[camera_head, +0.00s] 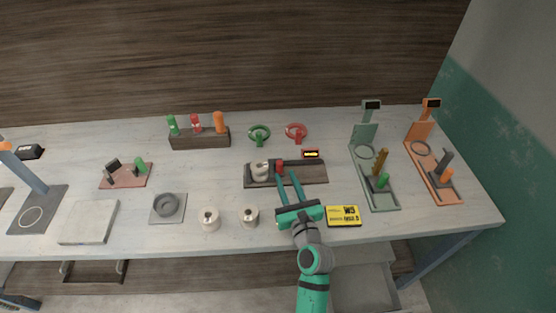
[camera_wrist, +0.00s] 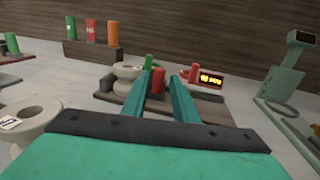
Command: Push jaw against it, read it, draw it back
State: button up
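The measuring gauge (camera_head: 312,172) is a dark base near the middle of the bench. A pale clay ring (camera_head: 260,175) sits at its left end, also in the wrist view (camera_wrist: 124,86). The gauge's red knob (camera_head: 279,166) stands just right of the ring; in the wrist view the red knob (camera_wrist: 158,80) shows between my fingertips. A small display (camera_head: 310,154) with lit yellow characters is behind the base; I cannot read it surely. My gripper (camera_head: 287,173) reaches over the base with its fingers apart; contact with the knob cannot be told.
Two more clay rings (camera_head: 209,219) (camera_head: 250,215) and a yellow sign (camera_head: 343,215) lie near the front edge. Green (camera_head: 364,165) and orange (camera_head: 427,165) stands are at the right. A wooden rack (camera_head: 199,140) and two handwheels (camera_head: 259,133) (camera_head: 296,131) are behind.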

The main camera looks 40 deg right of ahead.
aim_at(281, 165)
jog(key=x, duration=0.7)
jog(key=shift+w+d, duration=0.1)
jog(key=shift+w, duration=0.3)
jog(key=shift+c, duration=0.6)
grip_shut()
